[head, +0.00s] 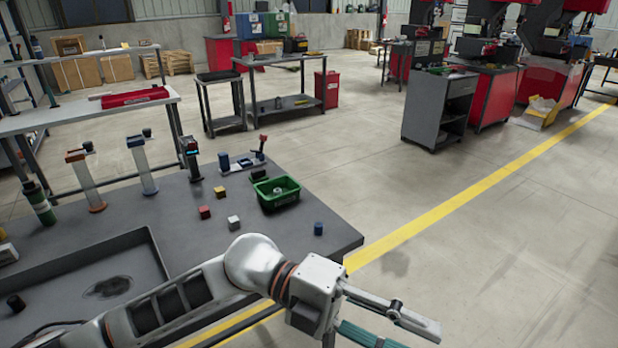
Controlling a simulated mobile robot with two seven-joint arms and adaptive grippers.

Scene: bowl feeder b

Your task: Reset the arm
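My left arm comes in from the bottom left and reaches across the front of the table. My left gripper (402,332) is past the table's right front corner, over the floor. Its two fingers are spread apart, with nothing visible between them. The lower finger's end is cut off by the picture's bottom edge. My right gripper is not in view.
The grey table (330,236) holds a green bin (277,200) with a ring-shaped part inside. A blue cylinder (318,229), red cube (204,212), white cube (234,223) and yellow cube (220,193) stand near it. Open floor (480,260) lies to the right.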

